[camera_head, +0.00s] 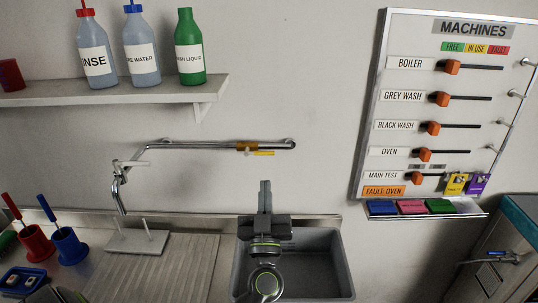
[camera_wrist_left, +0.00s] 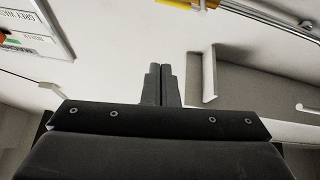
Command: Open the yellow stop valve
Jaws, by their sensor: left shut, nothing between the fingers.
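The yellow stop valve (camera_head: 261,153) is a small yellow lever under an orange-brass body (camera_head: 247,146) on the chrome wall pipe. The lever lies about level, parallel to the pipe. My left gripper (camera_head: 265,183) is shut and empty, pointing up at the wall just below the valve and apart from it. In the left wrist view, the shut fingers (camera_wrist_left: 160,68) show, and part of the valve's yellow lever (camera_wrist_left: 176,4) is at the top edge. My right gripper is not in view.
A grey sink (camera_head: 335,262) lies below my left arm, with a ribbed drainboard (camera_head: 150,275) to its left. A shelf (camera_head: 120,92) with bottles is at upper left. The MACHINES board (camera_head: 420,130) hangs at right. The wall around the valve is clear.

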